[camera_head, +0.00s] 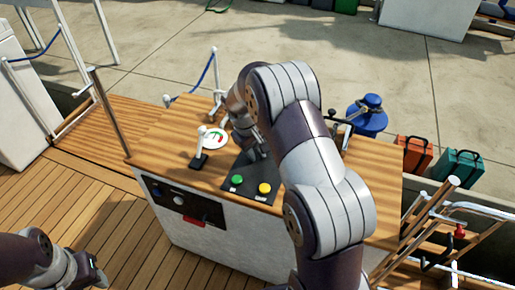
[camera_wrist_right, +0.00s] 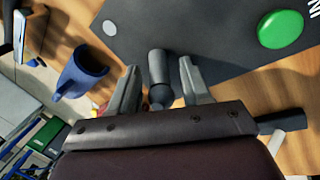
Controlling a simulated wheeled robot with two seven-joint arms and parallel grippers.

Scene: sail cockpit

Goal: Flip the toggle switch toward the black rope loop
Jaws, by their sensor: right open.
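The toggle switch (camera_wrist_right: 157,67), a short grey lever, rises from a dark panel (camera_wrist_right: 215,28) in the right wrist view. My right gripper (camera_wrist_right: 157,64) is open, with one finger on each side of the lever; I cannot tell whether either finger touches it. In the head view my right arm hides the switch and most of that gripper over the panel (camera_head: 237,164). A dark curved loop (camera_head: 437,252) hangs by the right railing; I cannot be sure it is the black rope loop. My left gripper (camera_head: 92,272) is at the lower left, away from the console, its fingers unclear.
The panel has a green button (camera_head: 237,179) and a yellow button (camera_head: 265,188). A blue canister (camera_head: 368,114) stands behind the console.

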